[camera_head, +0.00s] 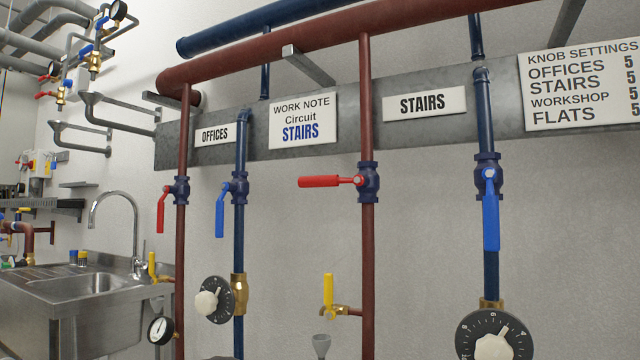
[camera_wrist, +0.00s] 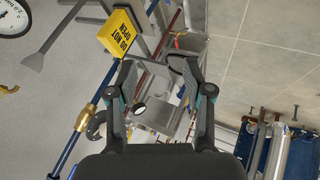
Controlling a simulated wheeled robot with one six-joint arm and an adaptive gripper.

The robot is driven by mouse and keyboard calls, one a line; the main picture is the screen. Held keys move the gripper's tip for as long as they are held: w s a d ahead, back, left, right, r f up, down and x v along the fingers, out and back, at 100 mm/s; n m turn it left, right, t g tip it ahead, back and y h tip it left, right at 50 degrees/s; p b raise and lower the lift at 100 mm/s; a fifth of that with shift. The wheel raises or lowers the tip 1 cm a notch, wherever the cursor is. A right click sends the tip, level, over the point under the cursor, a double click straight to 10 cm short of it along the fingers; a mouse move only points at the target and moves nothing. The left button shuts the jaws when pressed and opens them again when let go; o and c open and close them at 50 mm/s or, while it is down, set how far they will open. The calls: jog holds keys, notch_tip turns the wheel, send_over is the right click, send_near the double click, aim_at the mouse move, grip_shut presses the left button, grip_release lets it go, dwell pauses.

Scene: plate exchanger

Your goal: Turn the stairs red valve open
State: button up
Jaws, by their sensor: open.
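The stairs red valve has a red lever (camera_head: 318,181) and a dark blue body (camera_head: 369,182) on a vertical red pipe, below and between the work note and the STAIRS sign (camera_head: 425,103). Its lever points left, level and crosswise to the pipe. My gripper (camera_wrist: 156,68) shows in the wrist view with its two fingers apart and nothing between them. It is not identifiable in the head view, so its distance from the lever cannot be told. I cannot make out the red lever in the wrist view.
A blue lever (camera_head: 490,208) hangs down along the blue pipe to the right. The OFFICES red lever (camera_head: 161,209) and blue lever (camera_head: 220,210) hang at the left. A yellow lever (camera_head: 328,289) sits below. A yellow DO NOT OPEN tag (camera_wrist: 121,32) shows in the wrist view.

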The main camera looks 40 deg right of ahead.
jog(key=w+d+r+n+h, duration=0.1)
jog(key=w+d+r+h, duration=0.15)
jog(key=r, duration=0.45)
jog(key=w+d+r+n+t+h, duration=0.1)
jog(key=w+d+r+h, duration=0.15)
jog(key=r, duration=0.55)
jog(key=w+d+r+h, duration=0.2)
jog(key=w+d+r, duration=0.2)
jog(key=r, duration=0.3)
jog(key=g+h, duration=0.1)
jog(key=h, duration=0.5)
send_near(314, 181)
jog(key=shift+m, duration=0.3)
jog(key=p+x, duration=0.1)
jog(key=x, duration=1)
jog(key=shift+s, duration=0.1)
grip_shut()
